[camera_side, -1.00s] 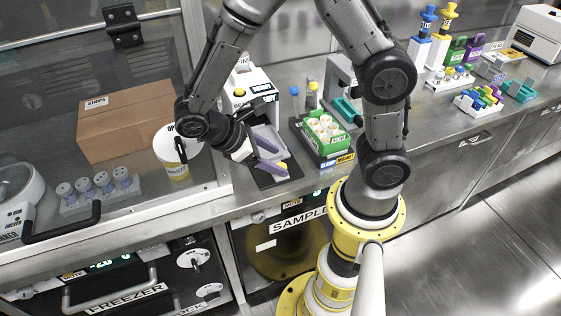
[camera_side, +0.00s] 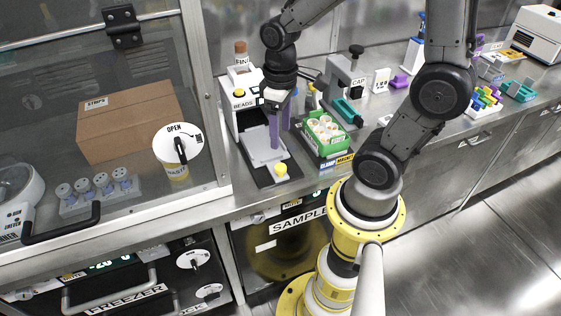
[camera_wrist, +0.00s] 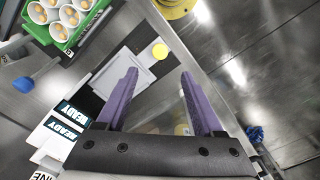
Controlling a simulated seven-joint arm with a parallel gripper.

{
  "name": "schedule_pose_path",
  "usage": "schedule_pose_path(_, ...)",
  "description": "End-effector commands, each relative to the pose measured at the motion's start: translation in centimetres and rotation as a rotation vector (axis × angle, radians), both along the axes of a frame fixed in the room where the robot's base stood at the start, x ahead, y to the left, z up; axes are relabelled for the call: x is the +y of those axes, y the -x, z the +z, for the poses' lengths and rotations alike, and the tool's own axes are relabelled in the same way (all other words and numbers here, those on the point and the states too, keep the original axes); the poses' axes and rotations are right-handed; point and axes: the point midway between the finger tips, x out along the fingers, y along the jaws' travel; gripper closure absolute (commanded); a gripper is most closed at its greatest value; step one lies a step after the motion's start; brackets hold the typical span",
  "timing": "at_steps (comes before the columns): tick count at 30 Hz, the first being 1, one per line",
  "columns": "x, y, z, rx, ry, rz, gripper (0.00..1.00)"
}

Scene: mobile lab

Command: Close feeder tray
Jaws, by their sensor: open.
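The feeder tray (camera_side: 257,153) is light grey and sticks out from the front of the white BEADS machine (camera_side: 241,97), over a dark base plate (camera_side: 262,176). A yellow knob (camera_side: 281,170) is at its front end. In the wrist view the tray (camera_wrist: 117,72) and the yellow knob (camera_wrist: 160,51) lie beyond the fingertips. My gripper (camera_side: 280,140) points down over the tray, behind the knob toward the machine. Its purple fingers are apart with nothing between them, as the wrist view also shows at my gripper (camera_wrist: 159,72).
A green crate of white cups (camera_side: 325,133) stands close to the right of the tray. A grey CAP press (camera_side: 343,88) is behind it. To the left is a glass-fronted cabinet with a white OPEN dial (camera_side: 178,142). The bench's front edge is just before the tray.

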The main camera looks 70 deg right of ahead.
Motion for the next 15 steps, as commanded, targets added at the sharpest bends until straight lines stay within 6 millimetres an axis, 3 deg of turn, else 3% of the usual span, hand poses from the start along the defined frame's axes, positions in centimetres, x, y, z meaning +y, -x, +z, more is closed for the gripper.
schedule_pose_path(9,0.1,0.2,-6.5,0.009,-0.001,0.001,0.31)
schedule_pose_path(15,0.0,0.1,-9.4,0.006,-0.001,0.001,0.31)
